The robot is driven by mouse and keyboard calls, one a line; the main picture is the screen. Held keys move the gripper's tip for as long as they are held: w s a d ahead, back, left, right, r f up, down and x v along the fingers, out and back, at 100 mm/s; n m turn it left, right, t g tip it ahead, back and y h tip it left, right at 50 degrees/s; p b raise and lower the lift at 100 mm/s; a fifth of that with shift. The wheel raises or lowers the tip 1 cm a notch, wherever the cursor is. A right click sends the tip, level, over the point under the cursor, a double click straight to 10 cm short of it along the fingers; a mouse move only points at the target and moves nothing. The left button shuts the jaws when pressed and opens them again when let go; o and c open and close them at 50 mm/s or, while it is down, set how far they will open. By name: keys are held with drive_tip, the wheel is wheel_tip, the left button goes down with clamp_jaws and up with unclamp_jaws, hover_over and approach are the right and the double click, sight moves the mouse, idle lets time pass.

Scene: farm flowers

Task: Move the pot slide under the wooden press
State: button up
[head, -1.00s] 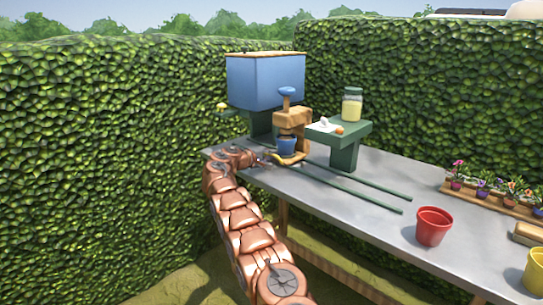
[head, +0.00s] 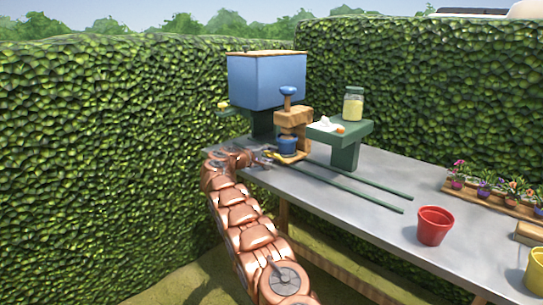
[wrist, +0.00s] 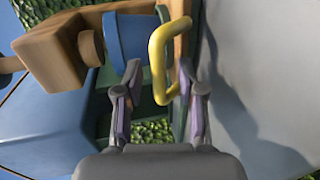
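The pot slide (head: 285,160) is a wooden board on two dark green rails (head: 345,184). It carries a blue pot (head: 288,145) and has a yellow handle (wrist: 157,50). The wooden press (head: 293,115), with a blue knob on top, stands at the far end of the rails. The pot appears beneath its plunger, which shows facing the pot's mouth in the wrist view (wrist: 90,48). My gripper (head: 262,157) is at the slide's left side. In the wrist view its fingers (wrist: 160,85) are apart, with the handle's near end between them and gaps visible.
A blue box (head: 266,82) stands behind the press. A green stand (head: 345,150) to the right holds a jar (head: 353,104). A red pot (head: 434,226), a yellow pot (head: 536,270) and a flower tray (head: 490,203) are farther right on the grey table (head: 375,215).

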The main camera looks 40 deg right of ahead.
drive_tip(key=v, duration=1.1)
idle(0.4)
